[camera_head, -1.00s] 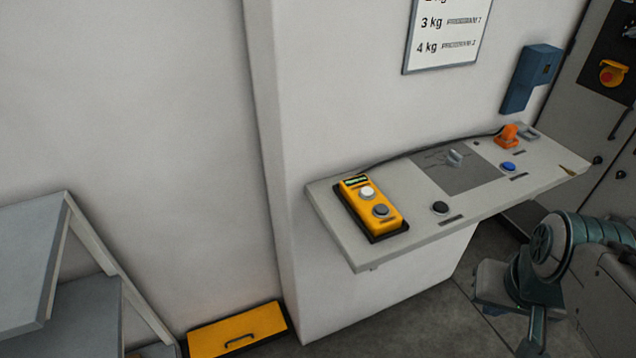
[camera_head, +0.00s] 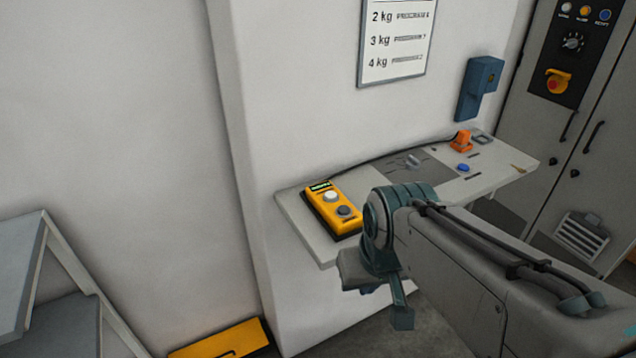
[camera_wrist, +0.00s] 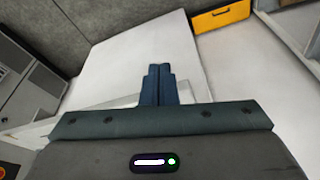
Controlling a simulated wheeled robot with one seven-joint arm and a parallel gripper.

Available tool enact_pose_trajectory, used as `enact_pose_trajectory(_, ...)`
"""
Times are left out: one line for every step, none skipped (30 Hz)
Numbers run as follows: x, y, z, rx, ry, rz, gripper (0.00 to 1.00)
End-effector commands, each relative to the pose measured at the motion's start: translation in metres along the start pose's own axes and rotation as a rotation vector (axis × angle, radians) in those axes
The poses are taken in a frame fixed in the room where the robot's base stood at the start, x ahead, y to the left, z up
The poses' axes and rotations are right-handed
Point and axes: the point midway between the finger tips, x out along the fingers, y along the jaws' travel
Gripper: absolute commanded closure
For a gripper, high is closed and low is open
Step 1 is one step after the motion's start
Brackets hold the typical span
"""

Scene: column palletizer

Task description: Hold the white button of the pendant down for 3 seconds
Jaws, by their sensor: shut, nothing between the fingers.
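The yellow pendant (camera_head: 322,208) lies on the left end of the grey shelf (camera_head: 300,228) in the head view. Its white button (camera_head: 331,196) sits just below a small green display, with a dark grey button (camera_head: 345,211) nearer the front. My gripper (camera_head: 402,318) is in front of the shelf, lower and to the right of the pendant, apart from the white button. In the wrist view my gripper (camera_wrist: 160,70) has its two blue fingers together with nothing between them. The pendant does not show in the wrist view.
A dark cable runs along the back of the shelf to an orange item (camera_head: 461,141). A blue button (camera_head: 463,168) is further right. My arm hides the shelf's front middle. A yellow box (camera_head: 222,342) stands on the floor at lower left.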

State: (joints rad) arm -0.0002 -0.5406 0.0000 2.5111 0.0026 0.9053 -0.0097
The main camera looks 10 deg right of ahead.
Motion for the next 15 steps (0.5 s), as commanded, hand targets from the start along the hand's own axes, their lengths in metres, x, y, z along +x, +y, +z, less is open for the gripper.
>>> enact_pose_trajectory(0.000, 0.000, -0.001, 0.001, 0.000, -0.001, 1.00)
enact_pose_trajectory(0.000, -0.001, -0.002, 0.003, 0.002, -0.005, 1.00)
enact_pose_trajectory(-0.001, -0.002, -0.007, 0.009, 0.006, -0.013, 1.00)
enact_pose_trajectory(-0.002, -0.003, -0.012, 0.016, 0.011, -0.022, 1.00)
enact_pose_trajectory(-0.003, -0.005, -0.019, 0.025, 0.019, -0.036, 1.00)
enact_pose_trajectory(-0.004, -0.008, -0.031, 0.039, 0.033, -0.058, 1.00)
enact_pose_trajectory(-0.005, -0.011, -0.042, 0.054, 0.045, -0.079, 1.00)
enact_pose_trajectory(-0.007, -0.013, -0.056, 0.071, 0.062, -0.101, 1.00)
enact_pose_trajectory(-0.008, -0.016, -0.075, 0.096, 0.086, -0.134, 1.00)
enact_pose_trajectory(-0.010, -0.018, -0.092, 0.117, 0.108, -0.160, 1.00)
enact_pose_trajectory(-0.011, -0.020, -0.108, 0.139, 0.129, -0.186, 1.00)
enact_pose_trajectory(-0.012, -0.020, -0.131, 0.170, 0.161, -0.218, 1.00)
enact_pose_trajectory(-0.013, -0.020, -0.148, 0.192, 0.185, -0.241, 1.00)
enact_pose_trajectory(-0.014, -0.019, -0.164, 0.216, 0.209, -0.263, 1.00)
enact_pose_trajectory(-0.015, -0.017, -0.185, 0.247, 0.241, -0.289, 1.00)
